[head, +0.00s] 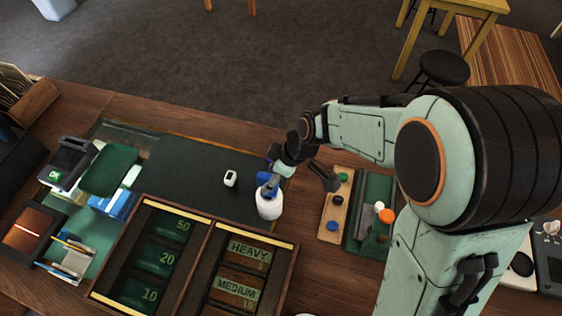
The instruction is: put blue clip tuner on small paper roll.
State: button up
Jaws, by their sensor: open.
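A small white paper roll (269,208) stands at the right end of the dark green mat. A blue piece, which looks like the blue clip tuner (264,178), shows at its top. The tuner is partly hidden by a finger of my gripper, so I cannot tell whether it rests on the roll. My gripper (301,186) is open, its fingers spread wide. The left finger reaches down over the top of the roll beside the blue piece. The right finger hangs over the table near the wooden strip.
A small white device (230,178) lies on the mat, left of the roll. Wooden compartment boxes (206,240) stand in front. A wooden strip with coloured discs (334,212) and a green tray (364,240) lie to the right. The mat's middle (185,165) is clear.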

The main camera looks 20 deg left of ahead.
jog(key=v, duration=0.9)
jog(key=s+d+r+m+h, duration=0.1)
jog(key=s+d+m+h, duration=0.2)
jog(key=s+d+m, duration=1.2)
jog(key=shift+s+d+r+m+h, duration=0.2)
jog(key=shift+d+r+m+h, duration=0.15)
jog(key=shift+d+m, duration=0.5)
